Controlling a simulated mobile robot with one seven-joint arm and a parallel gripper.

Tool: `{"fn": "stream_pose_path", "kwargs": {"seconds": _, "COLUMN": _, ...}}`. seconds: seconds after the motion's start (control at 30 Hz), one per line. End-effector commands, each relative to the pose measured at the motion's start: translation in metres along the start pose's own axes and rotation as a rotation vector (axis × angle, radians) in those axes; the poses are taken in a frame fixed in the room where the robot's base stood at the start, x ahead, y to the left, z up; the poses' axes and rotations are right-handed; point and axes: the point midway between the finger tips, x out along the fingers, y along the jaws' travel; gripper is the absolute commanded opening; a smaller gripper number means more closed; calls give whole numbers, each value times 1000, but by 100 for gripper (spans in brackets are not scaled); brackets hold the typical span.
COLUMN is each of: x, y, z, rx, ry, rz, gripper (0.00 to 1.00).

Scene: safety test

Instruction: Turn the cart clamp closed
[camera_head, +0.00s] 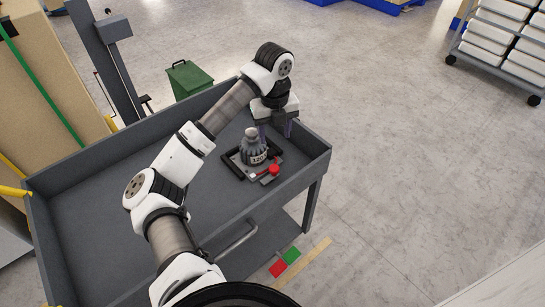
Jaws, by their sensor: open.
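The grey cart (100,215) has a raised rim around its top. Near its right end sits a small dark square fixture (236,168) holding a grey, ribbed, bottle-like object (252,150) with a light label too small to read. A clamp with a red knob (274,169) is at the fixture's front right corner; which way it is turned cannot be told. My gripper (275,131) points down over the cart's far right part, behind and right of the grey object. Its fingers are apart with nothing seen between them, and it appears clear of the red knob.
A green bin (189,80) stands behind the cart. Cardboard boxes (65,70) with a green strap are at the left. A rack of white trays (505,40) is at the upper right. Red and green patches (285,262) lie by the cart's front. Open floor spreads to the right.

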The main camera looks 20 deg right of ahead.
Motion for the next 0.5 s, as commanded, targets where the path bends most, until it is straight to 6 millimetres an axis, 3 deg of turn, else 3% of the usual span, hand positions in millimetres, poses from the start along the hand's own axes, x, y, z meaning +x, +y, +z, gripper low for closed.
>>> {"fn": "stream_pose_path", "kwargs": {"seconds": 0.17, "x": 18, "y": 2, "z": 0, "rx": -7, "ry": 3, "rz": 15, "gripper": 52}}
{"fn": "stream_pose_path", "kwargs": {"seconds": 0.5, "x": 88, "y": 2, "z": -1, "rx": -4, "ry": 4, "rz": 11, "gripper": 52}}
